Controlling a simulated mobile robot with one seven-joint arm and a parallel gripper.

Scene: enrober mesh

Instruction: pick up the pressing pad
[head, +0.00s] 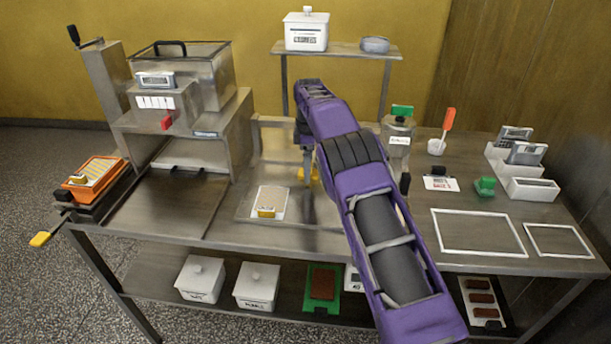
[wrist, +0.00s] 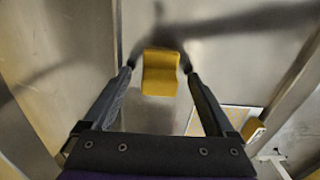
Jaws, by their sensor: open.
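A yellow block with a stepped top, which looks like the pressing pad, stands on the metal surface in the wrist view (wrist: 160,82). In the head view only a little yellow (head: 315,176) shows beside my arm, which hides the rest. My gripper (wrist: 158,68) is open, with one finger on each side of the block and a visible gap on both sides. Whether the fingertips are down at the block's height I cannot tell. In the head view my gripper (head: 307,172) points down behind the purple arm.
A pale board with a yellow end piece (head: 268,201) lies left of my gripper. A steel machine (head: 190,100) stands at the left and a raised shelf (head: 345,49) behind. A metal canister (head: 397,140) and a green block (head: 485,186) are to the right. White outlined areas at front right are empty.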

